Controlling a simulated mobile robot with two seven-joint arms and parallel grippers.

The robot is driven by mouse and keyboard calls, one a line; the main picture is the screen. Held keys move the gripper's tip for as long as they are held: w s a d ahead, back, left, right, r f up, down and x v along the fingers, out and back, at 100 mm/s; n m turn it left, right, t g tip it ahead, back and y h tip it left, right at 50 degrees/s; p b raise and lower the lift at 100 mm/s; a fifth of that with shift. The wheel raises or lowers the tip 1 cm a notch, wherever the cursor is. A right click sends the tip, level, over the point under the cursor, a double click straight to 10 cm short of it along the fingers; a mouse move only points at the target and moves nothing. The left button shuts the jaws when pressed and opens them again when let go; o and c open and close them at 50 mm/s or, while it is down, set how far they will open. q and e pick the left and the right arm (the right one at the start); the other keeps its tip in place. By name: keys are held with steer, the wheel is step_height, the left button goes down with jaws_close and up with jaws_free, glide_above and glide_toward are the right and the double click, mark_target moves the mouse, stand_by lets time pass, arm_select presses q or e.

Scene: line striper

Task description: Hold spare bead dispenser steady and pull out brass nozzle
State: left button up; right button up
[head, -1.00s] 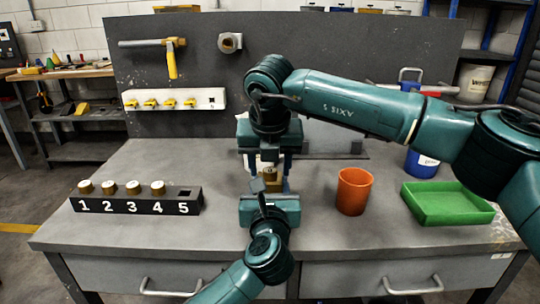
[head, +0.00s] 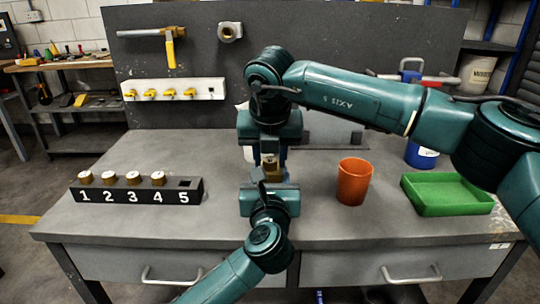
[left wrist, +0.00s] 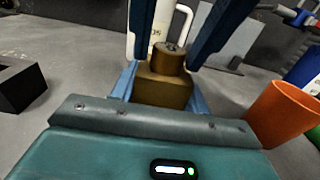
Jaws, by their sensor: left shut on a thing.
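The spare bead dispenser (left wrist: 160,32) is a white body with a white handle, upright behind the brass nozzle; in the head view it is mostly hidden by my arms. The brass nozzle (left wrist: 165,84) is a squarish brass block with a round neck; it also shows in the head view (head: 271,171). My left gripper (head: 268,184) is shut on the nozzle, its blue fingers on both sides. My right gripper (head: 267,158) comes from above, one finger on each side of the dispenser. Whether its fingers touch the dispenser is unclear.
A black numbered rack (head: 137,196) with several brass pieces stands left; slot 5 is empty. An orange cup (head: 354,182) and a green tray (head: 447,195) stand right. A blue container (head: 421,155) is behind the tray. Bench surface between rack and grippers is clear.

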jaws_close()
steer(key=shift+r, duration=0.75)
steer(key=shift+r, duration=2.55)
arm_select(q)
steer(key=o, duration=1.5)
